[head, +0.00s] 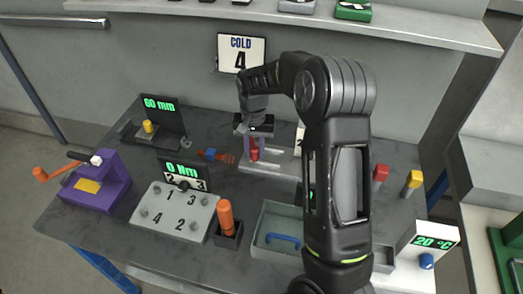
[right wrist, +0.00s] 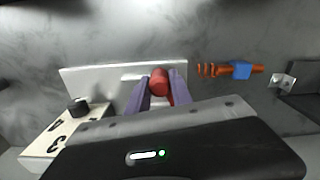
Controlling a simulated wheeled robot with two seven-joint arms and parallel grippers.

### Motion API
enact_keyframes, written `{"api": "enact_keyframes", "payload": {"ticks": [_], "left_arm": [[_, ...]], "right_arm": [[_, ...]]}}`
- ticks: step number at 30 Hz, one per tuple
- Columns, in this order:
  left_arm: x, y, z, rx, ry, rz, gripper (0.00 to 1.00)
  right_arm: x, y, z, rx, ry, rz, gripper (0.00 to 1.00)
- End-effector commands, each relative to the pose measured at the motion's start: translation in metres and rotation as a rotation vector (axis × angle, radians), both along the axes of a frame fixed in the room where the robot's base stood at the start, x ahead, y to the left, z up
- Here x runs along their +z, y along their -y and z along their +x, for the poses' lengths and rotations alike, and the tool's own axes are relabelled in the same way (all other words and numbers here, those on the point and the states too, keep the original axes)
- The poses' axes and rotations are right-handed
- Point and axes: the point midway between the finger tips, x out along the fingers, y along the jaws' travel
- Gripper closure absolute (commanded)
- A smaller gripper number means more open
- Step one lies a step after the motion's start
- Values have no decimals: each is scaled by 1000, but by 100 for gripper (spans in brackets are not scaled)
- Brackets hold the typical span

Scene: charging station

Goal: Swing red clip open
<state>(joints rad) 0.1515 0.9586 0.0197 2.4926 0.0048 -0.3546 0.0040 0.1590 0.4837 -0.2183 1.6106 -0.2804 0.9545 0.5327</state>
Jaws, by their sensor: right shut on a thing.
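The red clip (head: 254,152) stands upright on a light grey fixture (head: 283,166) near the middle of the bench. My right gripper (head: 252,149) reaches down to it from above. In the right wrist view, the red clip (right wrist: 159,82) is between the purple fingers of the right gripper (right wrist: 158,88), which are shut on it. The pale fixture plate (right wrist: 85,80) lies behind it. The clip's lower part is partly hidden by the gripper's body. My left gripper is not in view.
An orange and blue tool (head: 213,155) lies left of the fixture. A numbered plate (head: 173,212), an orange-handled tool (head: 226,220) and a grey tray (head: 270,214) are in front. A purple crank device (head: 97,185) stands left. A white numbered dial (right wrist: 62,125) is close to the gripper.

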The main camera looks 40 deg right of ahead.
Motion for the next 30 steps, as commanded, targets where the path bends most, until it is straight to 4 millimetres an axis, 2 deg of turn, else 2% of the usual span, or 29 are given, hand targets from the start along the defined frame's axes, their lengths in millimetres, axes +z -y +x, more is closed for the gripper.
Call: {"api": "enact_keyframes", "payload": {"ticks": [6,15,30], "left_arm": [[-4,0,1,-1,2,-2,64],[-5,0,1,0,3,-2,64],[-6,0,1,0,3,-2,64]], "right_arm": [[0,-17,12,-177,3,-1,100],[1,-29,24,-355,2,-1,100],[1,-32,29,-410,4,1,100]]}}
